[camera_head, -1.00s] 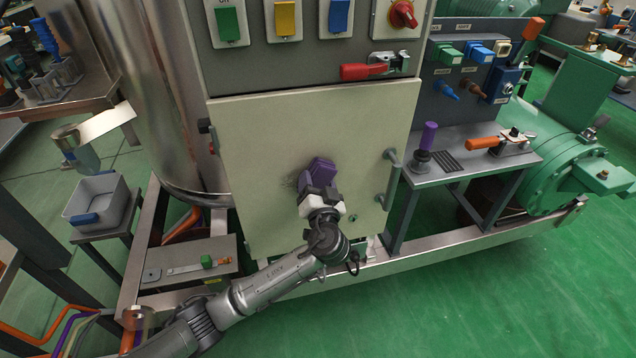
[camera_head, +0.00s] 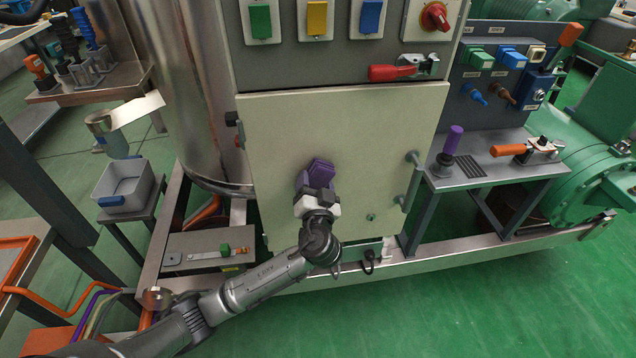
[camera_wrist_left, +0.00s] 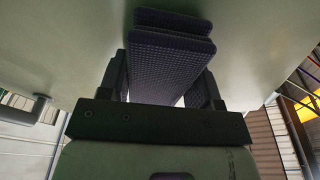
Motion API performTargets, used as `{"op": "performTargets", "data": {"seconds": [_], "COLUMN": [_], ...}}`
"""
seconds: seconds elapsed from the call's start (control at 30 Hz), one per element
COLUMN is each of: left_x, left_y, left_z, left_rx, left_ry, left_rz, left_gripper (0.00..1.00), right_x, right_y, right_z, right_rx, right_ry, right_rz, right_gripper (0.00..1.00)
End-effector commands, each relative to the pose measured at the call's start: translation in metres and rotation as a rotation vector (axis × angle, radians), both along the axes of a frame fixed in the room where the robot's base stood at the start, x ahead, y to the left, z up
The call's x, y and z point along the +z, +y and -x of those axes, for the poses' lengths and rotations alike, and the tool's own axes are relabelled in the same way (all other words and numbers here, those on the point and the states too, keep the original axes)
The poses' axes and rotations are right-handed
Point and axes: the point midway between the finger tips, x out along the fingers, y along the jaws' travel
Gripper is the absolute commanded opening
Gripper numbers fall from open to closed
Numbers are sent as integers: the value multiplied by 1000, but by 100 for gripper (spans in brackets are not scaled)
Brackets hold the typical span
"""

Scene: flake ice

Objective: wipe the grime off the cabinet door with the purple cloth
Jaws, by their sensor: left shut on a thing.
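The cabinet door (camera_head: 400,130) is a pale cream panel, shut, below the row of coloured buttons. The purple cloth (camera_head: 320,170), a folded ribbed pad, is against the middle of the door. My left gripper (camera_head: 316,196) is shut on the cloth and reaches up to the door from below. In the left wrist view, the cloth (camera_wrist_left: 170,65) stands between the two fingers, with its far end at the door surface (camera_wrist_left: 260,40). I see no clear dark grime around the cloth; the door behind the cloth and gripper is hidden. My right gripper is not in view.
A door handle (camera_head: 411,182) sticks out at the door's right side. A red latch (camera_head: 400,71) sits above the door. A steel tank (camera_head: 185,90) stands close on the left, and a side table (camera_head: 500,168) with tools is on the right.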

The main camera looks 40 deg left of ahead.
Motion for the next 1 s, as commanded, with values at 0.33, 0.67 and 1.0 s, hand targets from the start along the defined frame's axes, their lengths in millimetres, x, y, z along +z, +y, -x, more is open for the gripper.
{"op": "performTargets", "data": {"seconds": [0.33,0.67,1.0], "left_x": [0,1,1], "left_y": [7,24,35], "left_z": [7,30,43], "left_rx": [2,2,2], "left_ry": [0,0,0], "left_rz": [-1,-1,-1], "left_gripper": [39,39,39], "right_x": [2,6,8], "right_y": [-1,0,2], "right_z": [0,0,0], "right_rx": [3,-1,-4], "right_ry": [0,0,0], "right_rz": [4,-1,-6], "right_gripper": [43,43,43]}}
